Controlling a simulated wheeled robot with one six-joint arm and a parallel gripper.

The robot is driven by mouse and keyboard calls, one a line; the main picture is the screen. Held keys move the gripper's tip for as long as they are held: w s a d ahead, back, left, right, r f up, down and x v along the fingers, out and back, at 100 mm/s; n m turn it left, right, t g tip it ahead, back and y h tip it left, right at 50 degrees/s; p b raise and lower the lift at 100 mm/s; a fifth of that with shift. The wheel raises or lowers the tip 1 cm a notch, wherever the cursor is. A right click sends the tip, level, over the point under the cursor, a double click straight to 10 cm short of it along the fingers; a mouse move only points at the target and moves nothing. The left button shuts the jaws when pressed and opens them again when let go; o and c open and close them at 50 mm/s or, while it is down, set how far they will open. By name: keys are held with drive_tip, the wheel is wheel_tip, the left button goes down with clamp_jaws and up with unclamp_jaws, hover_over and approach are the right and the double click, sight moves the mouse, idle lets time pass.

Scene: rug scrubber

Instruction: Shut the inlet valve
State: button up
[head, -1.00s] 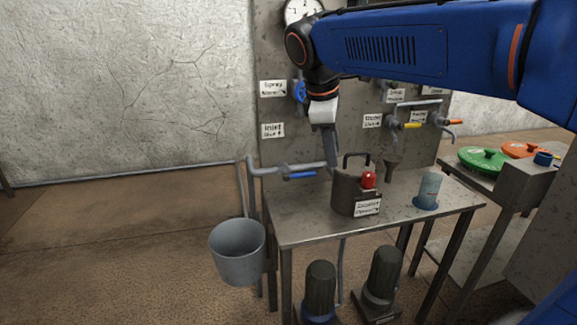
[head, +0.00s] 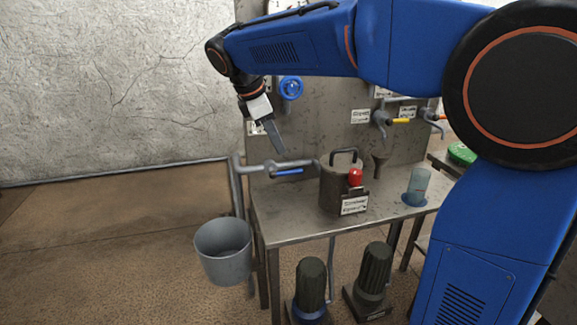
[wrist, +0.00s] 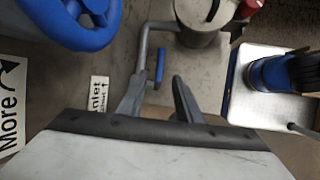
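The inlet valve's blue lever (head: 288,171) lies roughly along a grey pipe (head: 250,168) at the left end of the metal table. In the wrist view the blue lever (wrist: 159,65) shows beyond the fingertips, beside the pipe (wrist: 143,50). An "Inlet Shut" label with an arrow (wrist: 98,95) is on the panel. In the head view this label (head: 255,129) is partly hidden by my gripper. My gripper (head: 279,150) points down above the lever, apart from it. In the wrist view my gripper (wrist: 156,92) has its fingers spread, with nothing between them.
A blue handwheel (head: 291,88) sits on the panel close to my gripper. A dark can with a handle (head: 332,192) stands just right of the lever. The floor to the left is clear.

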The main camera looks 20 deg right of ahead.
sight(289, 172)
drive_tip(key=x, duration=1.1)
drive_tip(key=shift+c, duration=0.4)
clamp_jaws()
